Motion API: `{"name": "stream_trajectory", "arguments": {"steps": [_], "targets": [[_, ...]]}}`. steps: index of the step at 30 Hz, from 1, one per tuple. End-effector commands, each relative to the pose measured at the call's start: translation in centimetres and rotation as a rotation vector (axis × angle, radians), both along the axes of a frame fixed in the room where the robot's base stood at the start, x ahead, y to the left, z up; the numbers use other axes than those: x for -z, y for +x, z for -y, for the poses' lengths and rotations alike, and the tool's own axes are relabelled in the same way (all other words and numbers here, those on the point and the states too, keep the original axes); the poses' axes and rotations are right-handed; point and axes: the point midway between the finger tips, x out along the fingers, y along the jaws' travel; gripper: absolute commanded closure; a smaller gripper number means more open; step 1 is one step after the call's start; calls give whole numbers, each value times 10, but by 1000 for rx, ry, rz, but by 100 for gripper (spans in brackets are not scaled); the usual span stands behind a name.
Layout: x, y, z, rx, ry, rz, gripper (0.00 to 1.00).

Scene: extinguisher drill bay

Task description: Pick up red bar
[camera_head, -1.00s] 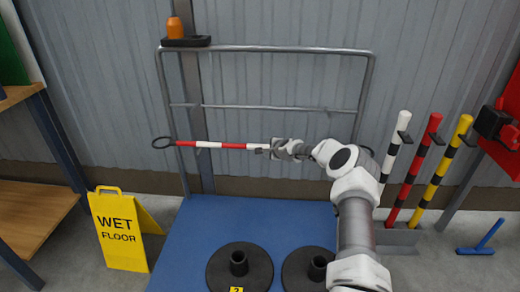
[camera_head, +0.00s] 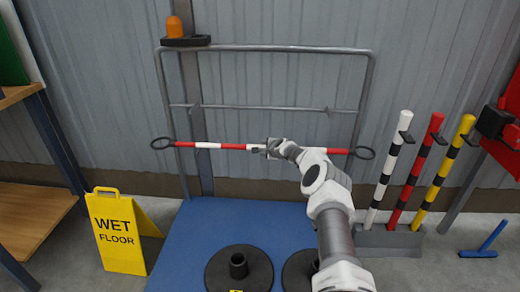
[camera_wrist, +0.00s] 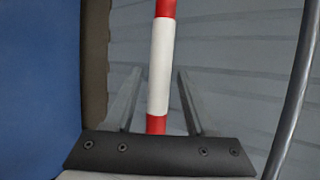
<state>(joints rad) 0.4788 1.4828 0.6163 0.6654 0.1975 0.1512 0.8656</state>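A red-and-white striped bar (camera_head: 208,145) lies level across the grey rail frame, with a dark ring at each end. My gripper (camera_head: 258,150) is at the middle of this bar and hides part of it. In the wrist view the bar (camera_wrist: 161,65) runs between the two fingers of my gripper (camera_wrist: 158,72), with a gap on both sides. The fingers are open; their depth relative to the bar is unclear. A red-and-black upright bar (camera_head: 413,178) stands in a rack at the right, apart from my gripper.
White-and-black (camera_head: 388,172) and yellow-and-black (camera_head: 443,172) bars flank the upright red one in the grey rack (camera_head: 385,240). The rail frame (camera_head: 270,48) stands behind a blue mat (camera_head: 190,235) with two black bases (camera_head: 240,285). A yellow wet-floor sign (camera_head: 118,232) stands left.

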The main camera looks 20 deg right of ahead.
Motion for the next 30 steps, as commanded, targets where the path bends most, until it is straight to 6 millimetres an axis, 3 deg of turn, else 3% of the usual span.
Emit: {"name": "stream_trajectory", "arguments": {"steps": [1, 6, 9, 30], "targets": [[0, 0, 0, 0, 0, 0, 56], [0, 0, 0, 0, 0, 0, 86], [0, 0, 0, 0, 0, 0, 100], [-10, -2, -1, 0, 1, 2, 100]]}}
